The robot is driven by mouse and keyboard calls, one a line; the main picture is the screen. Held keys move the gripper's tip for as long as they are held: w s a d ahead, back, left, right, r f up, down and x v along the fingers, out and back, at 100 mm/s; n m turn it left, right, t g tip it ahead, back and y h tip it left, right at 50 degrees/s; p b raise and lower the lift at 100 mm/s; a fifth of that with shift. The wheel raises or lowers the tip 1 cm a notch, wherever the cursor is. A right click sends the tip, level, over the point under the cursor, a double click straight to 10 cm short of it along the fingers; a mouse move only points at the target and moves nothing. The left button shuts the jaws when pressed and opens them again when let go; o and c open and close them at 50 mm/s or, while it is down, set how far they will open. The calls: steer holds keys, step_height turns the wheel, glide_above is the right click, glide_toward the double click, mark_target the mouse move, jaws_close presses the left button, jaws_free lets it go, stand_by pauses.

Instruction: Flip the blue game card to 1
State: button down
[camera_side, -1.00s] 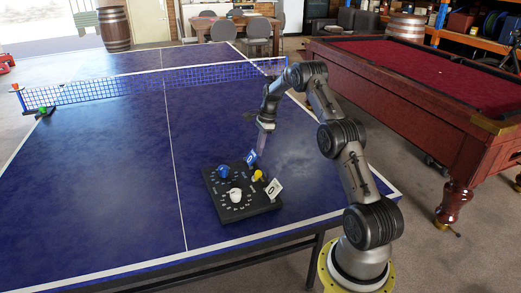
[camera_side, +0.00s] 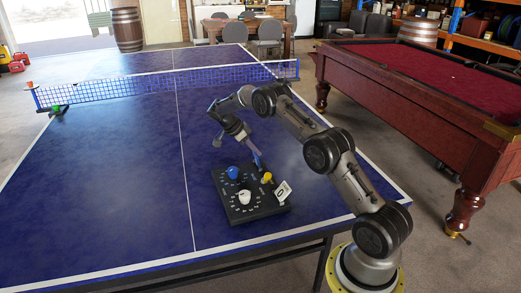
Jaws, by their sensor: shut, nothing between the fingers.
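A black scoring panel (camera_side: 228,208) lies on the blue table with a blue knob (camera_side: 233,172), a white knob (camera_side: 244,197) and a yellow knob (camera_side: 267,178). A white card reading 0 (camera_side: 283,191) stands at its right edge, by the yellow knob. My gripper (camera_side: 257,161) is shut and tilted, its tips low at the panel's far edge, right of the blue knob. The blue game card is not clearly readable there. A bluish sliver shows at the fingertips, and I cannot tell whether it is the card or a finger, nor whether they touch.
The panel sits near the front right of the table tennis table (camera_side: 120,190), whose left side is clear. The net (camera_side: 180,80) crosses behind my arm. A red pool table (camera_side: 430,75) stands to the right.

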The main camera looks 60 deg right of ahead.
steer(key=shift+w+a+f+g+h, duration=0.2)
steer(key=shift+w+a+g+h, duration=0.2)
steer(key=shift+g+h, duration=0.15)
steer(key=shift+w+a+f+g+h, duration=0.25)
steer(key=shift+a+g+h, duration=0.2)
steer(key=shift+h, duration=0.2)
steer(key=shift+w, duration=0.1)
steer(key=shift+r, duration=0.1)
steer(key=shift+r, duration=0.8)
